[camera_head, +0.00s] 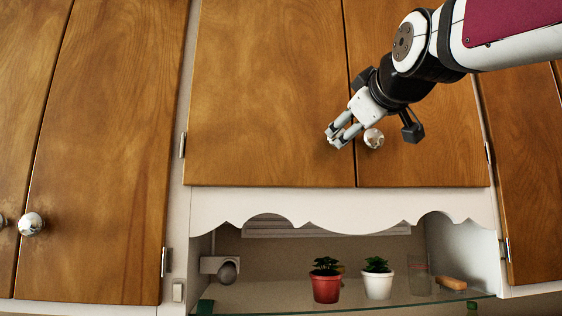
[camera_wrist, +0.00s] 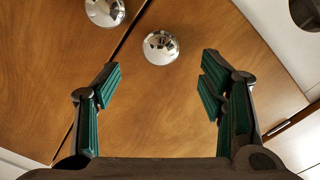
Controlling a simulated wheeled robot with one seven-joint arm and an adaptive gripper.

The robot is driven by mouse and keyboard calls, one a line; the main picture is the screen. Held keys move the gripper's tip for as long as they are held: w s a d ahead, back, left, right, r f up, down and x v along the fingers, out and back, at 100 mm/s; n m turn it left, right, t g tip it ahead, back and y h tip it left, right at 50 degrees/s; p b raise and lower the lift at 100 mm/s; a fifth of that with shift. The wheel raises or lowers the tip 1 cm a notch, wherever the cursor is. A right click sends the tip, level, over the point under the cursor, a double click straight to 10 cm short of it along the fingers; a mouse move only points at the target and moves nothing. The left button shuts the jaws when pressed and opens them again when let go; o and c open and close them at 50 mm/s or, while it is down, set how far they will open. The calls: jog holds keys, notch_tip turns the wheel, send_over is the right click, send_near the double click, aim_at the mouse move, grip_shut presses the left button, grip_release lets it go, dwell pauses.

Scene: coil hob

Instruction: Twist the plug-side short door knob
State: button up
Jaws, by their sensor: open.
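The short left door (camera_head: 265,90) has a white box with a round grey piece (camera_head: 222,269), perhaps the plug, below its lower left corner. In the wrist view its round chrome knob (camera_wrist: 160,47) lies ahead of my open, empty gripper (camera_wrist: 160,88), roughly centred between the green finger pads but beyond their tips. In the head view my gripper (camera_head: 337,137) covers most or all of this knob. The short right door's chrome knob (camera_head: 373,138) shows just right of my fingers, and at the top left in the wrist view (camera_wrist: 104,12).
A glass shelf (camera_head: 270,296) below the doors bears a red pot (camera_head: 326,287), a white pot (camera_head: 377,284) and a clear glass (camera_head: 419,276). Tall doors flank both sides; the left one has a chrome knob (camera_head: 31,223). The left door's face is clear.

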jog(key=w+p, duration=0.1)
jog(key=w, duration=0.7)
jog(key=c, duration=1.2)
